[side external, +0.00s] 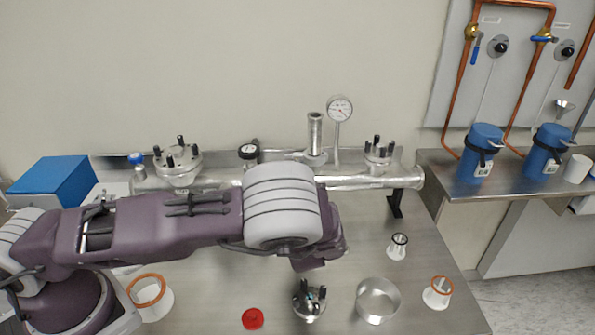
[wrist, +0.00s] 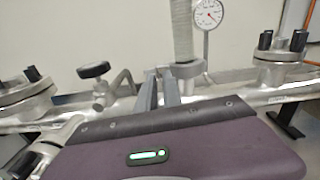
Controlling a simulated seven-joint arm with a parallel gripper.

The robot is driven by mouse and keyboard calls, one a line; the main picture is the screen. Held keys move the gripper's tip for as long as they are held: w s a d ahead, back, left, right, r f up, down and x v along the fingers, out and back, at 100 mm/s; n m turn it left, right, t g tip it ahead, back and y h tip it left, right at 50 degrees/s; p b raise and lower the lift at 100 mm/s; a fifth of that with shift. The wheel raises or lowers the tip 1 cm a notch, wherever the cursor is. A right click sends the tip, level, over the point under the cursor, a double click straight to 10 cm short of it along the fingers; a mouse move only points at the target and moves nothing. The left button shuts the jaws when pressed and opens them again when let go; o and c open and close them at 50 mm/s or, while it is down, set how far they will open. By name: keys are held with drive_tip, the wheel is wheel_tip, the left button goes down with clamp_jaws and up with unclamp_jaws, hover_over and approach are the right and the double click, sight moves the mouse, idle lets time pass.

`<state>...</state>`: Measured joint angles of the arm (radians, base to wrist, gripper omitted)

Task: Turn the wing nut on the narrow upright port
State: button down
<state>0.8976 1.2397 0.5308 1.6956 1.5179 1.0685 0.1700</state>
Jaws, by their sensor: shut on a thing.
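The narrow upright port is a ribbed metal tube (side external: 315,132) standing on the horizontal manifold pipe, with a clamp at its base (side external: 316,158). In the wrist view the port (wrist: 181,35) rises just beyond my gripper (wrist: 160,73), and its clamp (wrist: 187,69) sits at its foot. My two grey fingers point at the left side of that clamp and are shut on the wing nut there. The fingertips largely hide the wing nut. In the side view my arm hides the fingertips.
A dial gauge (side external: 340,110) stands close right of the port, and a black-knobbed valve (side external: 249,152) lies left. Bolted flanges (side external: 178,160) (side external: 379,154) flank them. A red cap (side external: 253,318), studded flange (side external: 309,300), metal ring (side external: 362,300) and orange-ringed part (side external: 438,291) lie in front.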

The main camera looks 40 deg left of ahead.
idle(0.4)
drive_tip(key=c, duration=1.8)
unclamp_jaws()
drive_tip(key=v, duration=0.7)
drive_tip(key=shift+r, duration=0.1)
